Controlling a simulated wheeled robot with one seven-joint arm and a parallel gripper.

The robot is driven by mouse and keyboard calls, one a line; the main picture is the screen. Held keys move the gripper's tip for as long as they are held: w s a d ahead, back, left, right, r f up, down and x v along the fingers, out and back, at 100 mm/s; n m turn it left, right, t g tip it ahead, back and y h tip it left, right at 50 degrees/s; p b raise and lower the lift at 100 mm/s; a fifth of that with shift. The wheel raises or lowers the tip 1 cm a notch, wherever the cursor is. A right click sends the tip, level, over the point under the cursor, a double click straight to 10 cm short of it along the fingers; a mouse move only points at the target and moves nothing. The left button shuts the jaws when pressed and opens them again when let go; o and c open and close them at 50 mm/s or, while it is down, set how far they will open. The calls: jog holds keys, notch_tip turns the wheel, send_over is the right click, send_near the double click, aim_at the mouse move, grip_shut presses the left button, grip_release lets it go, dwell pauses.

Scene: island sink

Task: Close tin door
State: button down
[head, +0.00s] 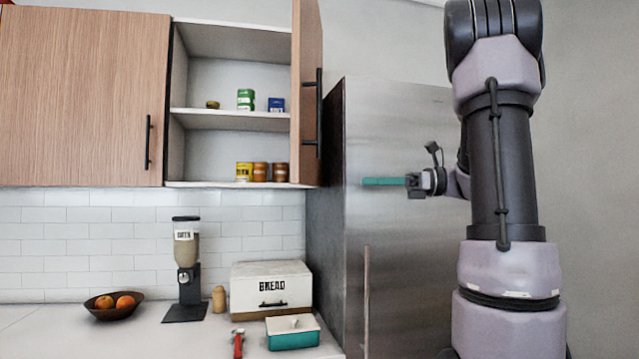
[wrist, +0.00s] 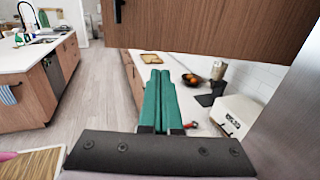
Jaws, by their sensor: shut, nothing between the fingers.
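The tin cupboard's wooden door (head: 307,95) stands open at the cupboard's right side, swung out toward me, with a black bar handle (head: 319,112). Inside the cupboard, green tins (head: 245,99), a blue tin (head: 276,104) and a small tin sit on the middle shelf, and a yellow tin (head: 244,171) and brown tins (head: 268,171) on the bottom. My gripper (head: 366,181) is shut and empty, to the right of the open door and apart from it, in front of the fridge. In the wrist view, its green fingers (wrist: 159,75) lie together below a wooden panel (wrist: 210,28).
A steel fridge (head: 405,240) stands right of the cupboard. On the counter are a bread box (head: 270,289), a teal dish (head: 292,333), a dispenser (head: 186,265) and a fruit bowl (head: 113,307). The neighbouring left cupboard door (head: 80,95) is shut.

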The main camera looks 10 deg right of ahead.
aim_at(307, 182)
jog(key=x, duration=1.2)
jog(key=shift+a, duration=0.35)
